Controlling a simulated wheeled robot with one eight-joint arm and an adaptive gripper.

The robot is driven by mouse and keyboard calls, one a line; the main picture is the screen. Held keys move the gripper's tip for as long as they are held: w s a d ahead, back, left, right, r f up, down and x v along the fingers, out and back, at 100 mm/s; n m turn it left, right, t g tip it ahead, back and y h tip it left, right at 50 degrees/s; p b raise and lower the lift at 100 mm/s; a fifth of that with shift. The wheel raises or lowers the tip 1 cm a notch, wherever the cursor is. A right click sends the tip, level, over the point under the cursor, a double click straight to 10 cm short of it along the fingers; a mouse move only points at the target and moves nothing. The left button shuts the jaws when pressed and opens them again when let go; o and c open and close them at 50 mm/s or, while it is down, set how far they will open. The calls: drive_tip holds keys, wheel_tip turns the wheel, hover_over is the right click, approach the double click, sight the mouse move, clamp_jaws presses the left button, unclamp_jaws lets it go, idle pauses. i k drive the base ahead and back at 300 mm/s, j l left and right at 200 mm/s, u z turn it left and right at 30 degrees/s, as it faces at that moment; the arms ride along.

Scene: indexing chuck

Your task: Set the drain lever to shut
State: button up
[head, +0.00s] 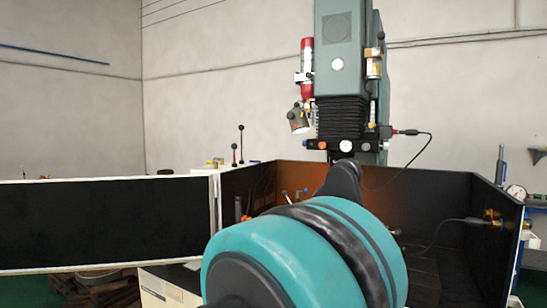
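I cannot make out for certain which part is the drain lever. Brass fittings (493,218) sit on the inner right wall of the enclosure. Small pale handle-like parts (284,196) show inside the enclosure, left of my arm, too small to identify. My own teal and black arm fills the lower middle and hides much of the enclosure. My gripper does not show.
A dark-walled enclosure (492,180) surrounds the machine bed, with a long black panel (105,223) reaching left. A tall grey-green machine column (347,70) with gauges and a red cylinder (307,54) rises behind my arm. A black cable (425,165) hangs at its right.

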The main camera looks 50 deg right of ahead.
sight(234, 146)
drive_tip(key=z, duration=1.2)
